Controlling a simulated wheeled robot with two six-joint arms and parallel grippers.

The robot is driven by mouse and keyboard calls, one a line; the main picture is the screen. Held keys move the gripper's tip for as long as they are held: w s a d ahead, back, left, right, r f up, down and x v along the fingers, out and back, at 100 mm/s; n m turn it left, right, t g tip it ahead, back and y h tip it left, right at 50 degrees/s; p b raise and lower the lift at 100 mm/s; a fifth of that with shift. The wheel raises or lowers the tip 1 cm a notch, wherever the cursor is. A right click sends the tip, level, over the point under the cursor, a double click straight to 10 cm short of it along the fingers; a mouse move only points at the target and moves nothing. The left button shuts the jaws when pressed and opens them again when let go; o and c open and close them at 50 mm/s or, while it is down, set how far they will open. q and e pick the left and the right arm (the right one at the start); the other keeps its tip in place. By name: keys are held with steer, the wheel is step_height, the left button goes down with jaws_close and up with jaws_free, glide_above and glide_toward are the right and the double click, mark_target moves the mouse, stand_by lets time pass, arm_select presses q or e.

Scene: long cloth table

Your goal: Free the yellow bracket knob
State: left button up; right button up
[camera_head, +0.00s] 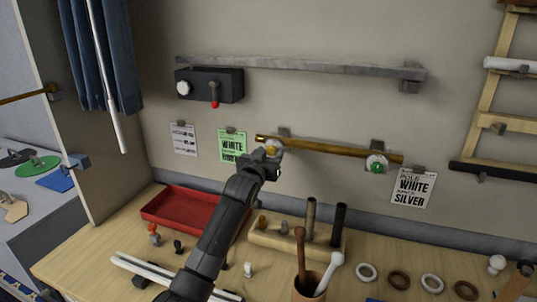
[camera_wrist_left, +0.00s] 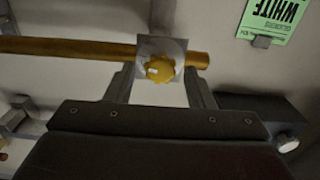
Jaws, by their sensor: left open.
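The yellow bracket knob (camera_head: 271,149) is on the left bracket of a brown rod mounted on the wall. In the left wrist view the yellow knob (camera_wrist_left: 160,68) sits on a pale square bracket plate (camera_wrist_left: 176,46), with the brown rod (camera_wrist_left: 70,48) passing behind. My left gripper (camera_head: 268,158) is at the knob, its two fingers on either side of the bracket in the left wrist view (camera_wrist_left: 160,88). It is open; I cannot tell whether a finger touches the plate. A green knob (camera_head: 376,168) is on the rod's right bracket. My right gripper is not in view.
Above is a grey shelf rail (camera_head: 300,66) and a dark box (camera_head: 222,85) with a red-tipped lever. Below are a red tray (camera_head: 172,222), a wooden block with upright pegs (camera_head: 268,238), a cup of tools (camera_head: 307,288) and several rings.

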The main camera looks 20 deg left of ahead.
arm_select(q)
steer(key=c, duration=1)
steer(key=shift+n, duration=0.4)
steer(key=n, duration=0.2)
steer(key=shift+n+p, duration=0.3)
steer(key=shift+n, duration=0.1)
steer(key=n, duration=1)
steer(key=shift+f+n+p, duration=0.1)
steer(key=shift+n+p, duration=0.25)
steer(key=shift+n, duration=0.05)
steer(key=n, duration=0.4)
steer(key=shift+a+n, duration=0.1)
steer(key=shift+n, duration=0.2)
